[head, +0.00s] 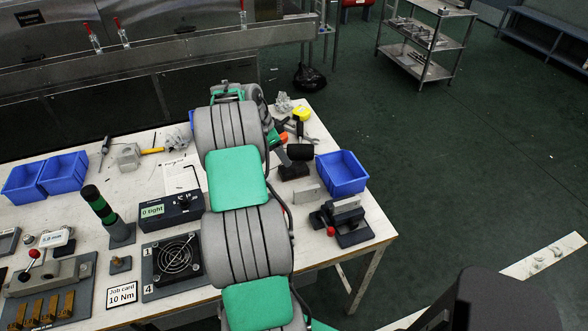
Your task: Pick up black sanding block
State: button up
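A dark, nearly black block (294,171), which looks like the black sanding block, lies on the pale workbench (205,265) just right of my arm. Its left end is close to the arm's outline. Another black piece (300,152) lies just behind it, and I cannot tell exactly what that piece is. My arm stretches over the bench, and its far end is beyond the grey and green links. My gripper is hidden behind the arm, so its fingers and anything in them do not show.
A blue bin (342,173) stands right of the block, with a grey block (306,194) in front. A vise-like fixture (342,222) sits near the right edge. Pliers (303,131) and a yellow tape measure (301,114) lie behind. Blue bins (62,173) stand at left.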

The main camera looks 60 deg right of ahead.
aim_at(293, 167)
jog(key=x, duration=0.2)
jog(key=p+x, duration=0.1)
jog(key=x, duration=0.4)
jog(key=shift+s+d+f+p, duration=0.2)
jog(key=shift+s+d+p, duration=0.05)
jog(key=shift+s+p, duration=0.15)
jog(key=shift+d+f, duration=0.1)
jog(key=shift+f, duration=0.15)
jog(key=shift+f+b, duration=0.25)
jog(key=shift+b, duration=0.3)
jog(key=c, duration=1.2)
jog(key=shift+o, duration=0.2)
jog(key=shift+r, duration=0.15)
